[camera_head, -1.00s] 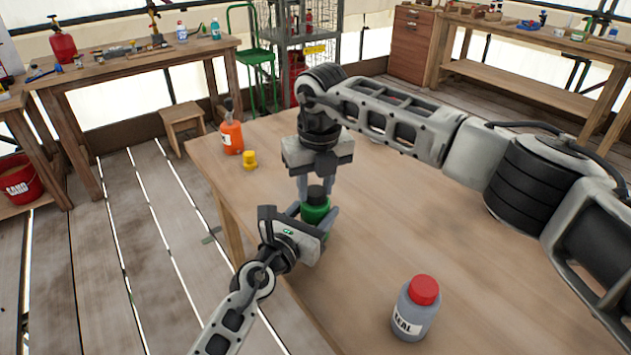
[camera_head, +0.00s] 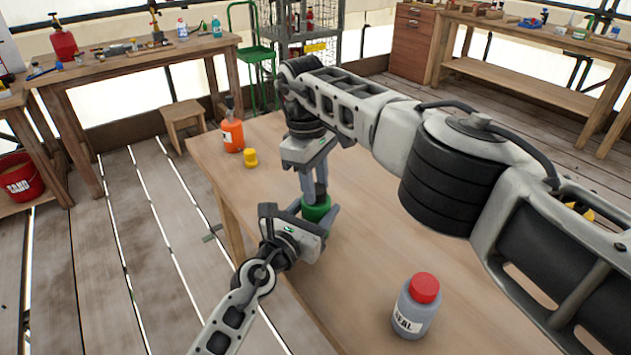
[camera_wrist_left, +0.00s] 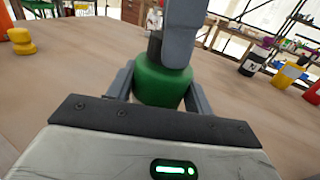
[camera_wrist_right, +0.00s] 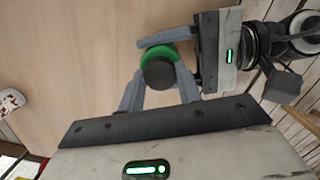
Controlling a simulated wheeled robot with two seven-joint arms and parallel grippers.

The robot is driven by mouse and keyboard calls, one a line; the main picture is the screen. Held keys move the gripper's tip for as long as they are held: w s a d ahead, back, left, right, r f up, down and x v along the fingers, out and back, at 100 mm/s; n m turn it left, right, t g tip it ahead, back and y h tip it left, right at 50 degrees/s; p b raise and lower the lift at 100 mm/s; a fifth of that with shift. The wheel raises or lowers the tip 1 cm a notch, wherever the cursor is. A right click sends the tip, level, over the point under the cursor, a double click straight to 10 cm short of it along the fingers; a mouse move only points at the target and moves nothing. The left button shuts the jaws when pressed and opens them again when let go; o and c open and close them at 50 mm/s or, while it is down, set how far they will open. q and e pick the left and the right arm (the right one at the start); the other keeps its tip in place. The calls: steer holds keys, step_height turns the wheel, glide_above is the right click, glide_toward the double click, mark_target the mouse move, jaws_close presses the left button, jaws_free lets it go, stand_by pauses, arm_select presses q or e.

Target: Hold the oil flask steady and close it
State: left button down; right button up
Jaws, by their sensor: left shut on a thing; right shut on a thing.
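The oil flask is a green bottle (camera_head: 316,213) standing near the left edge of the wooden table, and its green body shows in the left wrist view (camera_wrist_left: 163,84). Its black cap (camera_head: 321,190) sits at its mouth; whether it is tight I cannot tell. My left gripper (camera_head: 312,222) is shut on the green body from the side, low near the table. My right gripper (camera_head: 314,188) points down from above and is shut on the black cap, with a finger on either side of it (camera_wrist_right: 158,73). The fingers hide part of the cap.
An orange bottle (camera_head: 232,136) with a dark nozzle and a yellow cap-like piece (camera_head: 250,158) stand at the table's far left. A grey bottle with a red lid (camera_head: 416,305) stands near the front.

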steer(key=shift+m, duration=1.2)
steer(key=o, duration=1)
steer(key=shift+c, duration=0.2)
steer(key=shift+r, duration=2.3)
steer(key=shift+c, duration=0.5)
